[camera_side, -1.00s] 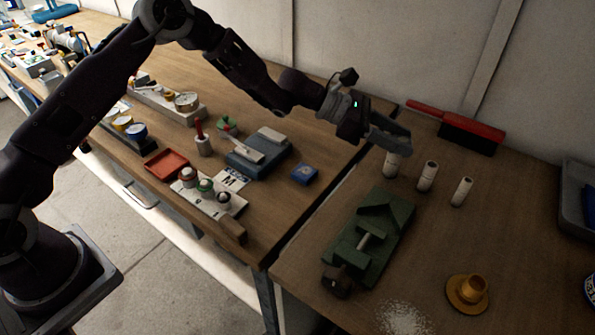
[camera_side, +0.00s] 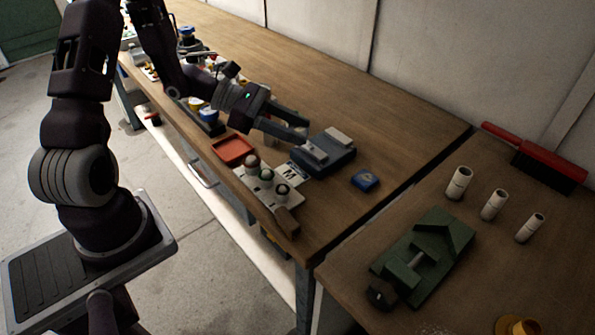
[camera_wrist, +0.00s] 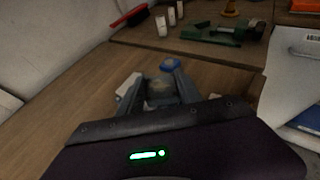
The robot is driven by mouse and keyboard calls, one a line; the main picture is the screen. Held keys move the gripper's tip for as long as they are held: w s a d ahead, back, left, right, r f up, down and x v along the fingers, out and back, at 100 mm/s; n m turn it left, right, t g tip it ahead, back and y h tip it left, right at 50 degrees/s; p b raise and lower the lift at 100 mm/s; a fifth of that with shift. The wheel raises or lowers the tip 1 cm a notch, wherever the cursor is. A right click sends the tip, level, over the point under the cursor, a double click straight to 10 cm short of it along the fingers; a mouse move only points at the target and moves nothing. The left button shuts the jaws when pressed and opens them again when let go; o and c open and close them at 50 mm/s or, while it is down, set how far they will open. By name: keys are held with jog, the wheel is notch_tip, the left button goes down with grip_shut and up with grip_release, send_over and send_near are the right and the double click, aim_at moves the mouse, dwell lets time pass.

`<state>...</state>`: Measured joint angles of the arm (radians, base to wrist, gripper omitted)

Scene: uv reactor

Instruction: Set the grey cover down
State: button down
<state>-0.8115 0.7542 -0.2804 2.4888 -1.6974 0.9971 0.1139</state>
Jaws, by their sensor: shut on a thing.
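A blue-grey box (camera_side: 336,157) sits on the left bench. A light grey slab, taken as the grey cover (camera_side: 314,153), rests on or just above the box's near left part; contact is hard to tell. My gripper (camera_side: 305,142) reaches over the box from the left, its fingertips at this slab. In the wrist view the grey cover (camera_wrist: 160,88) shows dimly between the two fingers, which are shut on it. A second light grey block (camera_side: 338,137) lies on the box's far side; it also shows left of the fingers in the wrist view (camera_wrist: 128,87).
A blue square piece (camera_side: 365,180) lies right of the box. A red tray (camera_side: 233,149) and a white rack of knobs (camera_side: 268,187) stand in front. On the right bench are a green fixture (camera_side: 425,255), white cylinders (camera_side: 494,204) and a red brush (camera_side: 535,158). Bench behind the box is clear.

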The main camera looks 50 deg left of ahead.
jog(key=s+d+m+g+h, duration=0.3)
jog(key=s+m+g, duration=0.5)
jog(key=s+g, duration=0.2)
jog(key=s+a+m+g+y, duration=0.3)
jog(key=s+a+m+g, duration=0.3)
jog(key=m, duration=0.1)
jog(key=w+a+m+g+y, duration=0.2)
jog(key=w+a+m+y, duration=0.1)
jog(key=a+m+y, duration=0.6)
jog(key=w+a+m+g+y, duration=0.2)
jog(key=w+a+m+y, duration=0.1)
jog(key=a+m+y, duration=0.55)
jog(key=w+a+m+t+y, duration=0.1)
jog(key=w+m+t+y, duration=0.6)
jog(key=m+t, duration=0.2)
notch_tip(320, 180, up, 2)
jog(key=m+t+h, duration=1.4)
jog(key=m+t, duration=0.2)
jog(key=m, duration=0.4)
send_over(324, 147)
jog(key=shift+s+d+f, duration=0.1)
jog(key=shift+s+f, duration=0.05)
jog(key=shift+f, duration=3.1)
